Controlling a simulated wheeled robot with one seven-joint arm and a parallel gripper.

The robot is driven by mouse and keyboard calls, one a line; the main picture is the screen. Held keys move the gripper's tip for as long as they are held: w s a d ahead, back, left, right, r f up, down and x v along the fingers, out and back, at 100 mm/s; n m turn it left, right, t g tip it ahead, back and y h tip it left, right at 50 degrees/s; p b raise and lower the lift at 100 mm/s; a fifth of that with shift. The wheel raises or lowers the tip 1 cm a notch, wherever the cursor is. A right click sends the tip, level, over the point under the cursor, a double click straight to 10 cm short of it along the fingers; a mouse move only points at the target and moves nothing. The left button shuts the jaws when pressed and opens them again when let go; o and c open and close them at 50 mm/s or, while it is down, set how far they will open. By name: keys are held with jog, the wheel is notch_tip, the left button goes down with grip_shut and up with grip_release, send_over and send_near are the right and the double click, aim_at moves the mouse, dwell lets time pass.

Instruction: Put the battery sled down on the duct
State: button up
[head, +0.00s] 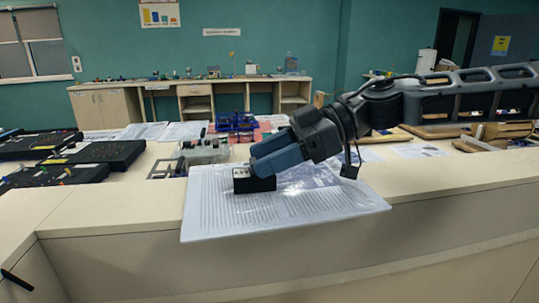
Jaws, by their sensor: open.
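A small black block with pale round shapes on its top (254,182), which looks like the battery sled, stands upright on a large white sheet-like panel (330,205) with fine grey lines. The panel lies on the counter and reaches its front edge. My gripper (262,168) comes in from the right, tilted down, with its blue fingers at the top right of the block. The gripper is open; the fingers overlap the block in this view, and I cannot tell if they touch it. I cannot tell for sure which thing is the duct.
Black trays with small parts (95,155) stand at the left. A grey cluttered rack (203,150) and a blue rack (236,122) stand behind the block. Wooden frames lie at the right. The counter (110,208) is clear at front left.

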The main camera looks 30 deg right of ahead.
jog(key=v, duration=1.2)
jog(key=shift+b, duration=0.45)
jog(key=shift+r, duration=0.1)
